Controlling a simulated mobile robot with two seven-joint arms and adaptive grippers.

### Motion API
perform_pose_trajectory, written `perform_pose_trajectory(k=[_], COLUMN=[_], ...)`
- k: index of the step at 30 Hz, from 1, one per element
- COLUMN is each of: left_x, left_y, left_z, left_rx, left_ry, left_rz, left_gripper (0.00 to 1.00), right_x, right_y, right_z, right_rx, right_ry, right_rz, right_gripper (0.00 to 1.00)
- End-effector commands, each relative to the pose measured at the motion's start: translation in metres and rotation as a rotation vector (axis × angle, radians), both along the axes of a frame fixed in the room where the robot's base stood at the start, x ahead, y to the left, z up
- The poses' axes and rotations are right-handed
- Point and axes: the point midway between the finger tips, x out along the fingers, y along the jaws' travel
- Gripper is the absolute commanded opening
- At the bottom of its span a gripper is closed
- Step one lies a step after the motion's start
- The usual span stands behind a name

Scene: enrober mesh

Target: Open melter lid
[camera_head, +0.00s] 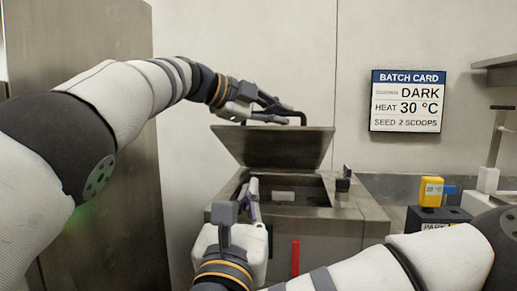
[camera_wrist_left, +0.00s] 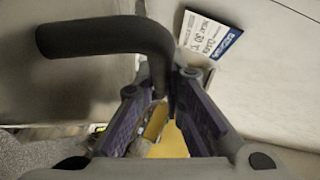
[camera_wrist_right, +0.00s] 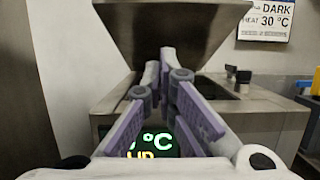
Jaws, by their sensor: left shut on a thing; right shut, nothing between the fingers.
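The melter lid (camera_head: 275,147) is a steel plate raised at a tilt above the melter (camera_head: 320,215), whose dark opening shows beneath it. Its black bent handle (camera_head: 302,117) is at the top edge; it fills the upper left of the left wrist view (camera_wrist_left: 105,38). My left gripper (camera_head: 285,112) is shut on this handle. My right gripper (camera_head: 240,190) is shut and empty, in front of the melter's left front. In the right wrist view its fingers (camera_wrist_right: 160,75) stand below the raised lid (camera_wrist_right: 172,30) and partly hide a display with green "°C" text (camera_wrist_right: 150,142).
A red bar (camera_head: 295,258) is on the melter's front. A black knob (camera_head: 343,180) stands at its right edge. Further right are a yellow device (camera_head: 431,191) on a black block and an upright lever (camera_head: 497,135). The batch card (camera_head: 407,101) hangs on the wall behind.

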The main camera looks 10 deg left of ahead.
Motion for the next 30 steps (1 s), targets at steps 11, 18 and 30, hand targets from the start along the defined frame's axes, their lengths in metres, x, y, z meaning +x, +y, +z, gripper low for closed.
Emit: perform_pose_trajectory(k=[11,18,30], left_x=[-0.001,-0.001,0.000], left_y=[0.000,0.000,0.000], left_z=[0.002,0.002,0.002], left_rx=[0.002,0.002,0.002], left_ry=[-0.004,-0.004,-0.004], left_rz=[-0.001,-0.001,-0.001], left_gripper=[0.00,0.00,0.00], right_x=[0.076,0.101,0.107], right_y=[-0.001,0.000,0.000], right_z=[0.023,0.052,0.062], right_rx=[-0.005,-0.005,-0.007], right_ry=[-0.003,-0.003,-0.001], right_rz=[-0.002,0.002,0.003], right_gripper=[0.00,0.00,0.00])
